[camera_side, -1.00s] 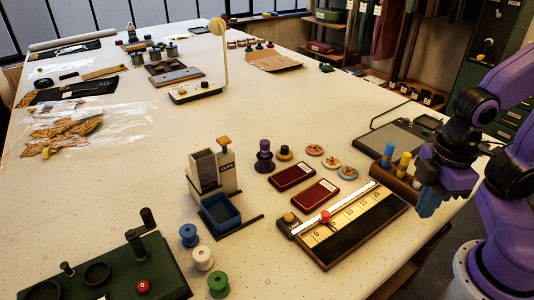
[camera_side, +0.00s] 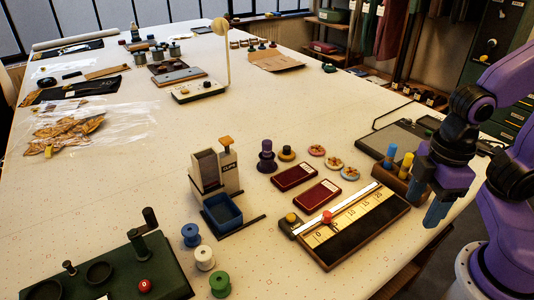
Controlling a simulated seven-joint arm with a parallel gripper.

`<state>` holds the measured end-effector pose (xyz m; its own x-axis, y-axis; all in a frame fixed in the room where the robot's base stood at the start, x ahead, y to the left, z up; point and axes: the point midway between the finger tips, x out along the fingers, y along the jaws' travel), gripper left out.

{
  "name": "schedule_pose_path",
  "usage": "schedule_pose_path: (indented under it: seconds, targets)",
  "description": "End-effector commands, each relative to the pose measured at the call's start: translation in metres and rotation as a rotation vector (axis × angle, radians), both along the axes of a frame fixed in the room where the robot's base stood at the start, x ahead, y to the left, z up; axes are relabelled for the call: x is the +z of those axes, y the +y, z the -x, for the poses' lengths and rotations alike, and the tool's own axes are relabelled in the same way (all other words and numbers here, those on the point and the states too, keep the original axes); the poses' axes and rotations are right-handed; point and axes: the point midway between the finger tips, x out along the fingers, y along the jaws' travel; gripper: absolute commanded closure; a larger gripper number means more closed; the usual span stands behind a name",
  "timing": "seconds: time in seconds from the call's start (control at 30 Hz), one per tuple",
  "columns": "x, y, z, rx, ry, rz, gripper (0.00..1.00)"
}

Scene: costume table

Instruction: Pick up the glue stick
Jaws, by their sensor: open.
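A small wooden rack (camera_side: 391,182) stands at the right of the table, holding upright sticks. A blue stick (camera_side: 390,155) and a yellow stick (camera_side: 405,163) show in it. I cannot tell which stick is the glue stick. My gripper (camera_side: 425,208) points down at the rack's right end, with its blue fingers spread apart. It is open, and I see nothing held between the fingers. The gripper hides the right end of the rack and anything standing there.
A ruled board with a red knob (camera_side: 327,216) lies just left of the gripper, with two dark red boxes (camera_side: 317,194) beyond it. A dark flat device (camera_side: 398,137) lies behind the rack. The table's right edge is close. Clear tabletop (camera_side: 130,185) lies at left.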

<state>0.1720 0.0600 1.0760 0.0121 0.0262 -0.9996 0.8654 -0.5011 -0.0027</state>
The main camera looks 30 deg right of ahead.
Motion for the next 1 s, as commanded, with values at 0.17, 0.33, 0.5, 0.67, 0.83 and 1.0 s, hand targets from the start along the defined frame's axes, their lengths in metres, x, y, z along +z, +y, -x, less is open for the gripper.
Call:
schedule_pose_path:
  seconds: [0.17,0.33,0.5,0.67,0.83,1.0]
  targets:
    - [0.019,0.031,-0.042,-0.237,0.005,0.001,0.4]
    - [0.039,0.063,-0.096,-0.534,0.012,0.003,0.4]
    - [0.056,0.088,-0.15,-0.829,0.019,0.005,0.4]
    - [0.07,0.104,-0.202,-1.107,0.024,0.007,0.4]
    - [0.081,0.114,-0.254,-1.403,0.03,0.009,0.4]
    - [0.09,0.116,-0.303,-1.698,0.034,0.011,0.4]
